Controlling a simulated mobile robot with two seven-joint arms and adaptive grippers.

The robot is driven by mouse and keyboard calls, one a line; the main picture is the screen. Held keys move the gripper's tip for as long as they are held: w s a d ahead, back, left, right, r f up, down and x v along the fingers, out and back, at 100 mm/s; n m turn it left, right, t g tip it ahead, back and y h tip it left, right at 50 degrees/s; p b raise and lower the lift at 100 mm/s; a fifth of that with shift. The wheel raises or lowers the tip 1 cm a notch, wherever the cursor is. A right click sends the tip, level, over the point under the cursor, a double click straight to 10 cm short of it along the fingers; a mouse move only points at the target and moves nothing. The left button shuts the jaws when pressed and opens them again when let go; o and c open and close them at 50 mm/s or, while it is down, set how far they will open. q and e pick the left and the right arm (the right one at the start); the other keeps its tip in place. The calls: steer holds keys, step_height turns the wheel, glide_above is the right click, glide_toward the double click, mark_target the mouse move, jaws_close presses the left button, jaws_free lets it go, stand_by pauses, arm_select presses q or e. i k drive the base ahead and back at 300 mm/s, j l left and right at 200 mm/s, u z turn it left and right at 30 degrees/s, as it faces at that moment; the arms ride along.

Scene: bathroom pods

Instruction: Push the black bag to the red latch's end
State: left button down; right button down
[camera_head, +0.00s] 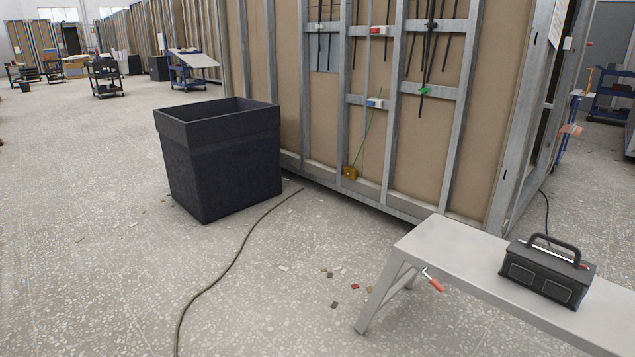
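A black bag (548,272) with a raised handle sits upright on a light grey bench (450,240) at the lower right. It looks boxy, with two squarish panels on its front. A red latch (436,285) sticks out at the bench's front edge, near the folding leg at its left end. The bag is to the right of the latch, with bare bench top between the bag and the left end. The bench's right part runs out of the picture. Neither of my grippers is in view.
A large dark open bin (222,165) stands on the floor left of the bench. A cable (232,262) and small scraps (340,287) lie on the floor. A metal-framed wall panel (430,150) stands behind the bench. The floor at the left is mostly clear.

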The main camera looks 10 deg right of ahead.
mark_target(565, 279)
steer(key=z, duration=1.55)
steer(key=i+l+u, duration=0.65)
steer(key=i+l, duration=0.1)
